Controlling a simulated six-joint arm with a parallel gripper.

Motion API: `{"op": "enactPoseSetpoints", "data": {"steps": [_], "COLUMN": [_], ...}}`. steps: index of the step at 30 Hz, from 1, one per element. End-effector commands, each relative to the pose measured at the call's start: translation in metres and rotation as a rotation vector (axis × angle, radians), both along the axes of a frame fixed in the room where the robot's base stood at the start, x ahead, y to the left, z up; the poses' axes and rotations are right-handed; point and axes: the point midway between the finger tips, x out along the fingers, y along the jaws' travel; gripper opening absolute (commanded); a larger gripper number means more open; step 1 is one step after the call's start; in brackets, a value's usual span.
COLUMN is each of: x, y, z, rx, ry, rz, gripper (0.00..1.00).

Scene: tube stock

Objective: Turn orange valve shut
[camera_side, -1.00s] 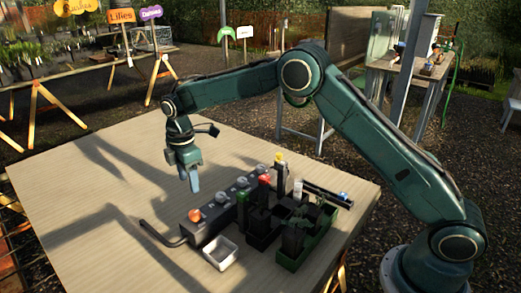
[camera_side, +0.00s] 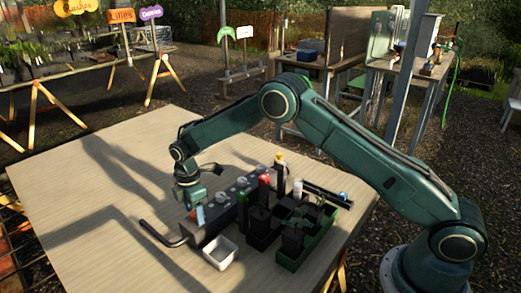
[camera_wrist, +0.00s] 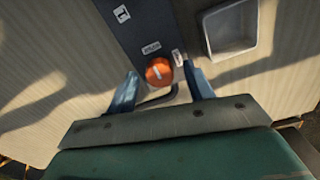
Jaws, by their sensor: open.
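The orange valve (camera_wrist: 159,71) is a round knob with a pale bar across its top, at the end of the dark manifold (camera_wrist: 138,25) in the wrist view. My gripper (camera_wrist: 160,88) is open, with one blue finger on each side of the knob in that view. I cannot tell whether either finger touches it. In the side view my gripper (camera_side: 198,218) is low over the near-left end of the manifold (camera_side: 217,218) and hides the orange knob. Several grey knobs (camera_side: 222,197) stand farther along the manifold.
A white tray (camera_side: 221,253) sits close in front of the manifold; it also shows in the wrist view (camera_wrist: 231,53). A black bent pipe (camera_side: 160,236) leaves the manifold's left end. A green rack (camera_side: 296,260) with dark blocks and coloured-top tubes stands right. The table's left is clear.

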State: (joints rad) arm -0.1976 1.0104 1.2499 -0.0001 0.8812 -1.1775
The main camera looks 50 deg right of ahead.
Motion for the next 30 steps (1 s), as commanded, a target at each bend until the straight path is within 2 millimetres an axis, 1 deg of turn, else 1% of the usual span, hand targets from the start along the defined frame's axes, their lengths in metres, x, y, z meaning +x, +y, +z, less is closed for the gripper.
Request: {"op": "enactPoseSetpoints", "data": {"steps": [7, 8, 12, 14, 15, 23, 30], "x": [0.0, 0.0, 0.0, 0.0, 0.0, 0.0, 0.0], "y": [0.0, 0.0, 0.0, 0.0, 0.0, 0.0, 0.0001], "z": [-0.0007, -0.0007, -0.0006, -0.0005, -0.0005, -0.0003, -0.0001], "rx": [0.0, 0.0, 0.0, 0.0, 0.0, 0.0, 0.0], "ry": [0.0, 0.0, 0.0, 0.0, 0.0, 0.0, 0.0], "rz": [0.0, 0.0, 0.0, 0.0, 0.0, -0.015, -0.092], "gripper": [0.52, 0.5, 0.23, 0.11, 0.07, 0.07, 0.07]}}
